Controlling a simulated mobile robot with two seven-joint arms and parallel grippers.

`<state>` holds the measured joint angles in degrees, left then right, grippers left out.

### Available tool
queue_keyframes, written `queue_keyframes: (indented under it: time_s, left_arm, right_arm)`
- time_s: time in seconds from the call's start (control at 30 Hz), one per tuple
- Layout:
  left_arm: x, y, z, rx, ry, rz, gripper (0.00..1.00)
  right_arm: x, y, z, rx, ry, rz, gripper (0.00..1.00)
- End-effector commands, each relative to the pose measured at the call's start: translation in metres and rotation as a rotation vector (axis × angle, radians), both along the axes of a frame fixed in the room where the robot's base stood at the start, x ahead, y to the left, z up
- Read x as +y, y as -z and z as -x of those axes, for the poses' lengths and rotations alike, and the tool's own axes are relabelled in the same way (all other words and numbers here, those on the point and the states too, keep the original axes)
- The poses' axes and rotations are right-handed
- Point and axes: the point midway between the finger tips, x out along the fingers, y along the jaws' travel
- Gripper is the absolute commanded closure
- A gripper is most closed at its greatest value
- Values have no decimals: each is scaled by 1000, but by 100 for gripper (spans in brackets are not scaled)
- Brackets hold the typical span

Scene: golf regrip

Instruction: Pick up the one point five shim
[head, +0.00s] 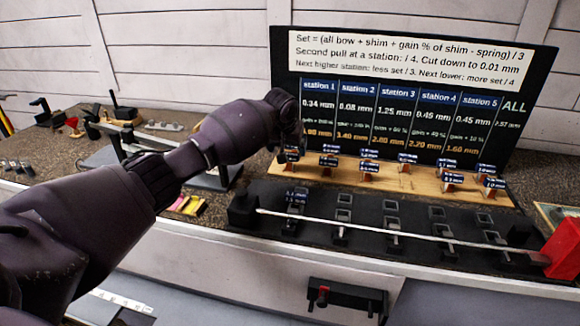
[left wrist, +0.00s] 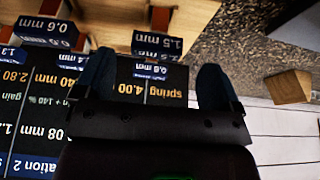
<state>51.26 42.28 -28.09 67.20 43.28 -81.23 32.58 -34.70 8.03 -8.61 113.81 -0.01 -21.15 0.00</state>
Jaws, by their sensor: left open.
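The 1.5 mm shim (left wrist: 158,42) shows in the left wrist view as a small dark block with a blue and white label, just beyond the fingertips and between their lines. A 0.8 mm label (left wrist: 150,68) sits right against it. My left gripper (left wrist: 155,82) is open, with one dark finger on either side and nothing gripped. In the head view my left gripper (head: 290,153) is at the left end of the wooden shim rack (head: 400,182), and it largely hides the shim there. My right gripper is not in view.
A 0.6 mm block (left wrist: 48,28) stands beside it in the wrist view. The black station board (head: 540,65) rises close behind the rack. In front lies a black fixture (head: 365,232) carrying a long pale rod (head: 400,232), with a red block (head: 562,250) at right.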

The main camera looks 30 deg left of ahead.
Motion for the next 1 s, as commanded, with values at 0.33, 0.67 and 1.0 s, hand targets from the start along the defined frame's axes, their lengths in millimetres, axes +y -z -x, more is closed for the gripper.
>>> queue_keyframes:
  time_s: [0.33, 0.67, 1.0]
  left_arm:
    - [1, 41, -18, 3, -1, 1, 11]
    - [2, 43, -20, 0, 0, 0, 14]
    - [2, 43, -20, 0, 0, 0, 64]
  right_arm:
    - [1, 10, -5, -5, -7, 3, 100]
    - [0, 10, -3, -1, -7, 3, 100]
    - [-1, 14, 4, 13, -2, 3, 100]
